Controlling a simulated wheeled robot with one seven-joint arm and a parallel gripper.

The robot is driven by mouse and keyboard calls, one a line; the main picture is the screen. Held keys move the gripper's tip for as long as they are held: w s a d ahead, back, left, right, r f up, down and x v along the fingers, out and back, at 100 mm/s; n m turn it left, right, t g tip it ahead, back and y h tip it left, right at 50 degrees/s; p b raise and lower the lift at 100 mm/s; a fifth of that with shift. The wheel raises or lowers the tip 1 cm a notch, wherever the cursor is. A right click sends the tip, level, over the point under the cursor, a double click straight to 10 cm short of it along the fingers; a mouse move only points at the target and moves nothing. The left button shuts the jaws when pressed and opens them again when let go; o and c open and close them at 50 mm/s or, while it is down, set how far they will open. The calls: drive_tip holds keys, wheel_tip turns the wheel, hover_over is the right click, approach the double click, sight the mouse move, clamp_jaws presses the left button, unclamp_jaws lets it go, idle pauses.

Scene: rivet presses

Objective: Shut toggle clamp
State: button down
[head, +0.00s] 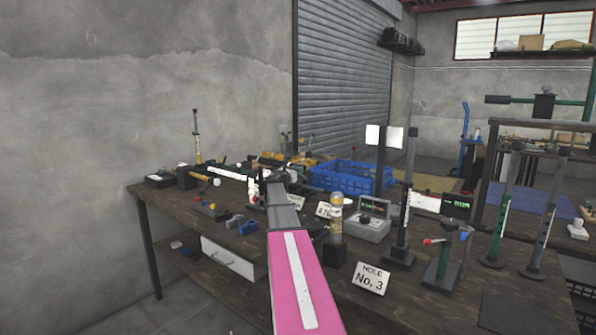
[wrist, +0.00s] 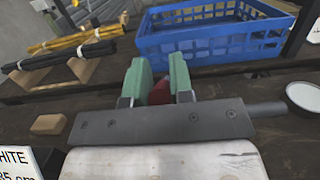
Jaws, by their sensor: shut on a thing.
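In the wrist view my gripper (wrist: 160,76) has its two green-padded fingers closed on a small red piece, which looks like a red handle grip (wrist: 159,92). Only a little of this red piece shows between the pads. The rest of the toggle clamp, its base and arm, cannot be made out in the wrist view. In the head view my pink and grey arm reaches over the wooden bench (head: 228,237) and covers most of the gripper and what it holds. I cannot tell the clamp's angle.
A blue crate (head: 352,178) stands beyond the gripper; it fills the top of the wrist view (wrist: 215,40). Right of the arm are an amber-topped cylinder (head: 336,218), a grey meter box (head: 368,222), a "HOLE No. 3" sign (head: 371,278) and a stand with a red knob (head: 441,262).

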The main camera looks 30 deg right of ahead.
idle(0.4)
drive_tip(key=c, duration=1)
unclamp_jaws()
drive_tip(key=shift+r, duration=0.1)
